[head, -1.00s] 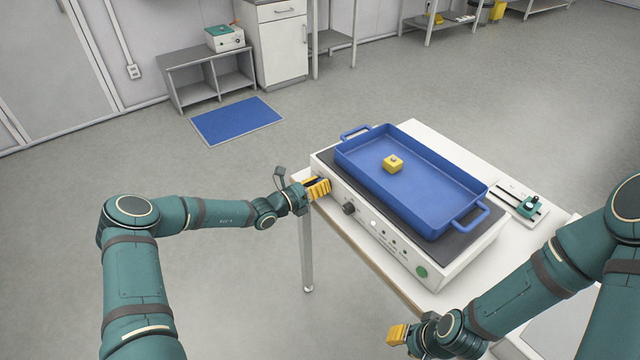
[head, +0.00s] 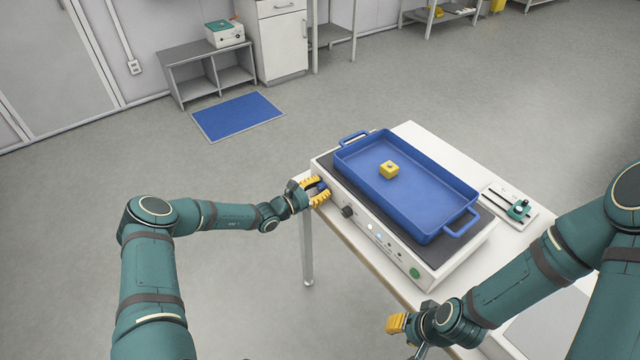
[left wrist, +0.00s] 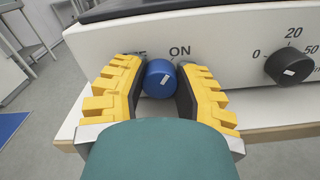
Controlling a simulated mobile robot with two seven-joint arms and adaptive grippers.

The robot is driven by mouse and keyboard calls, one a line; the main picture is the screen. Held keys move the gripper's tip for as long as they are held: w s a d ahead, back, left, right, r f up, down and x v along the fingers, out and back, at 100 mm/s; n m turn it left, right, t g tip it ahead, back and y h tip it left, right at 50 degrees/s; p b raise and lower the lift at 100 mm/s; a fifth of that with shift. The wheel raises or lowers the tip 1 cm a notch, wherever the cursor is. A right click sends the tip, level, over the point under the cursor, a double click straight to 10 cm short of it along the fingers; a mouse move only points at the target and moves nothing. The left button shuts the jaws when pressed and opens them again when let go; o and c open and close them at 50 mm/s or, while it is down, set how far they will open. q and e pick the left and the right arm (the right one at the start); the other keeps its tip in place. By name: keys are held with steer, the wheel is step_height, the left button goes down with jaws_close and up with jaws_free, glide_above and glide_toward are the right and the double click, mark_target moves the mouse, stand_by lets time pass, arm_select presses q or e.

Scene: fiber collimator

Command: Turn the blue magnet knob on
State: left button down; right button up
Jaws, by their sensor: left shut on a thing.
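The blue magnet knob (left wrist: 160,78) is on the front panel, between the yellow fingers of my left gripper (left wrist: 158,90), which is shut on it. Its white mark is slanted. The word ON is printed above and right of the knob; a label to the left is mostly hidden by a finger. In the head view, the left gripper (head: 317,190) is at the left end of the panel, with a bit of the blue knob (head: 321,186) showing. My right gripper (head: 397,323) is at the bottom, away from the panel; its opening is unclear.
A white device (head: 433,279) stands on the table, with a blue tray (head: 420,200) on top holding a yellow block (head: 389,169). A black dial (left wrist: 290,67) is right of the knob.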

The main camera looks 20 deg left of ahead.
arm_select(q)
steer(key=shift+r+m+p, duration=0.1)
steer(key=shift+m+p, duration=0.4)
steer(key=shift+m, duration=0.6)
steer(key=c, duration=0.6)
jaws_free()
steer(key=v, duration=1.2)
